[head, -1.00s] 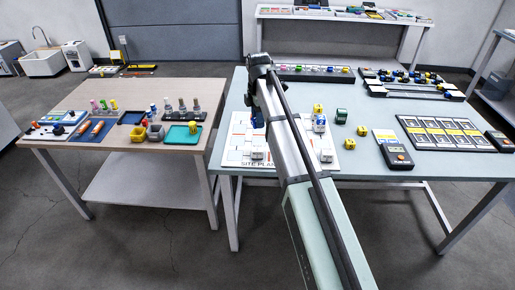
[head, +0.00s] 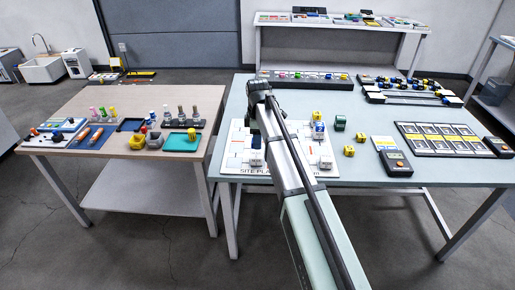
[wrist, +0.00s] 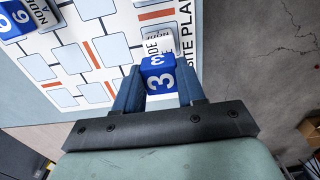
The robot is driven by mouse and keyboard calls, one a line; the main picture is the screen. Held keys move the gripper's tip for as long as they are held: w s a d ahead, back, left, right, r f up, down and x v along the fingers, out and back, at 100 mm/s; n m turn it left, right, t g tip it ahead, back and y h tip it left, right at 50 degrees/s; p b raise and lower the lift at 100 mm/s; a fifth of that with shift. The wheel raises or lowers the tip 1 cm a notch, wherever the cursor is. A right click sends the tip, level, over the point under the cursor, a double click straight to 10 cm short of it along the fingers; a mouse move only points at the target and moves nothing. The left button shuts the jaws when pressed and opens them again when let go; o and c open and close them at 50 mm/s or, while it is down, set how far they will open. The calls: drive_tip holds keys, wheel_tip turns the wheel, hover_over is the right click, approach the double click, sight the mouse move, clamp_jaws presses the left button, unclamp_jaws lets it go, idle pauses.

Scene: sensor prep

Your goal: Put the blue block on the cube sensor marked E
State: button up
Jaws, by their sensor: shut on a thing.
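My gripper (wrist: 160,90) is shut on a blue block (wrist: 159,68), with a finger on each side. The block bears white marks that look like a 3 or a turned E. Just beyond it in the wrist view is a white sensor piece lettered NODE (wrist: 157,37), partly hidden by the block; whether they touch I cannot tell. Another blue block (wrist: 12,20) with numeral-like marks is at the upper left, beside a white NODE piece (wrist: 42,14). In the head view my gripper (head: 256,142) is small and dark above a white sensor (head: 256,160).
The white site plan mat (head: 233,160) lies near the table's front edge. The wooden table (head: 75,170) is on the left, across a gap.

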drive_tip(key=shift+f, duration=2)
drive_tip(key=shift+f, duration=0.1)
drive_tip(key=o, duration=1)
drive_tip(key=shift+o, duration=0.2)
wheel_tip(320, 180, up, 12)
drive_tip(key=shift+r, duration=0.1)
